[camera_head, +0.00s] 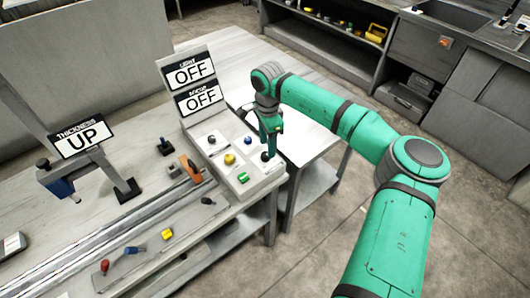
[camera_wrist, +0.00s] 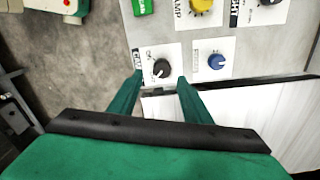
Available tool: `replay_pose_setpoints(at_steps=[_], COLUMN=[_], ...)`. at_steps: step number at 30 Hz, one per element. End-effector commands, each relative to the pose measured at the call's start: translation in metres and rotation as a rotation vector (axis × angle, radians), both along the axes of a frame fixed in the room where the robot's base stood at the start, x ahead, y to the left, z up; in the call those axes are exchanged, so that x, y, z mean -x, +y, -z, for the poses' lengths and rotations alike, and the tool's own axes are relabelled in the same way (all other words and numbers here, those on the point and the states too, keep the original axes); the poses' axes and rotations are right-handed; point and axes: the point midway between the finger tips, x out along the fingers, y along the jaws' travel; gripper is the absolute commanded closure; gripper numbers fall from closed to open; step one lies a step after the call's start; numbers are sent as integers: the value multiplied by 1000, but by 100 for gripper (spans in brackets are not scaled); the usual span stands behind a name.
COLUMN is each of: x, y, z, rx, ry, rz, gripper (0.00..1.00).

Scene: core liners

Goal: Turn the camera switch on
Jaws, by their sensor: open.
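A black rotary knob (camera_wrist: 161,69) sits on a white label in the wrist view; its sideways print seems to begin with "CAM". In the head view, a dark knob (camera_head: 265,156) shows at the right edge of the control panel (camera_head: 220,133), just below my gripper (camera_head: 269,148). In the wrist view my gripper (camera_wrist: 160,84) is open and empty. Its two green fingers point toward the black knob, one tip on each side of it. I cannot tell whether the tips are level with the knob or above it. The knob's pointer setting is unclear.
A blue knob (camera_wrist: 216,61) is close beside the right finger. A yellow knob (camera_wrist: 200,5) and a green button (camera_wrist: 142,7) are further off. Two "OFF" signs (camera_head: 196,84) stand behind the panel. A white side table (camera_head: 306,138) stands to the right.

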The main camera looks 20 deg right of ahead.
Motion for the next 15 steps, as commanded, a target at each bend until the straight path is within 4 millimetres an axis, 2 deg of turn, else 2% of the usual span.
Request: replay_pose_setpoints(at_steps=[1,6,15], x=[0,-2,-3], y=[3,8,10], z=[10,33,47], rx=[-3,-2,-1], ry=[2,1,0], rz=[-3,-11,-13], gripper=[56,56,56])
